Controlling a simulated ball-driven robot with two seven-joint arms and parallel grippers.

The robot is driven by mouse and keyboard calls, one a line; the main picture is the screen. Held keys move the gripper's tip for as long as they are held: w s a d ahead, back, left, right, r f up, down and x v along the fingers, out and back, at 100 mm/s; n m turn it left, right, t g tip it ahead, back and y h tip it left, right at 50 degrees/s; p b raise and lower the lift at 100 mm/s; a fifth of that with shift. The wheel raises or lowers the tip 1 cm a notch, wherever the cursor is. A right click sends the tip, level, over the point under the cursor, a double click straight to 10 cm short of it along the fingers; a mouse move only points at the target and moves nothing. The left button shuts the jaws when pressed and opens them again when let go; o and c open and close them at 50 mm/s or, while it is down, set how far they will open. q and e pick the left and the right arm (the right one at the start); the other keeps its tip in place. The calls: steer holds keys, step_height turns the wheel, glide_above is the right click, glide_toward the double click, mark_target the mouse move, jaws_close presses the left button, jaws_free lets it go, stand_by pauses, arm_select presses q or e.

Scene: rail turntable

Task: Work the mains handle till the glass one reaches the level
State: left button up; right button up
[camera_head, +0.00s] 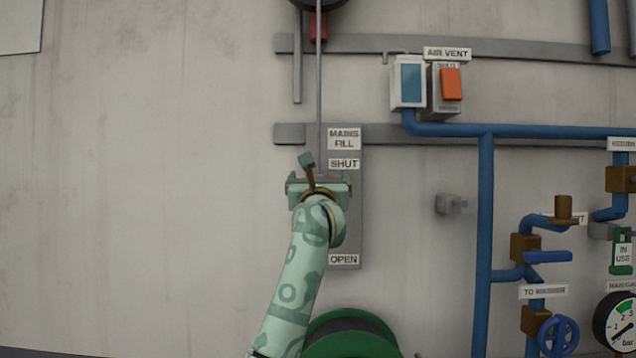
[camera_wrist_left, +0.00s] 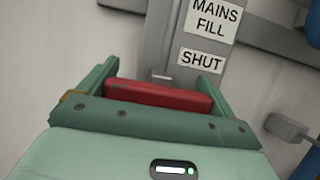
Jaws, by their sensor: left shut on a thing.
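My left gripper (camera_head: 319,184) is at the mains fill plate (camera_head: 345,225), just below its SHUT label and well above its OPEN label. In the left wrist view it is shut on a red handle (camera_wrist_left: 158,95), which lies crosswise between the two green fingers. In the head view the gripper hides most of that handle. A white box with a blue glass window (camera_head: 411,83) is on the wall at upper right, beside the AIR VENT label; I cannot make out a level mark on it. My right gripper is not in view.
An orange switch (camera_head: 450,84) is beside the glass box. Blue pipes (camera_head: 485,200), valves and a dial gauge (camera_head: 620,325) fill the right side.

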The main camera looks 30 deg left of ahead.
arm_select(q)
steer(key=shift+s+r, duration=0.15)
steer(key=shift+r, duration=0.15)
steer(key=o, duration=1.1)
steer(key=shift+f, duration=0.1)
steer(key=shift+s+d+f+b, duration=0.15)
steer(key=shift+d+f+b, duration=0.05)
steer(key=shift+b, duration=0.15)
steer(key=b+v, duration=0.5)
steer(key=v, duration=1)
steer(key=shift+s+d, duration=0.2)
steer(key=shift+s, duration=0.1)
steer(key=shift+f, duration=0.1)
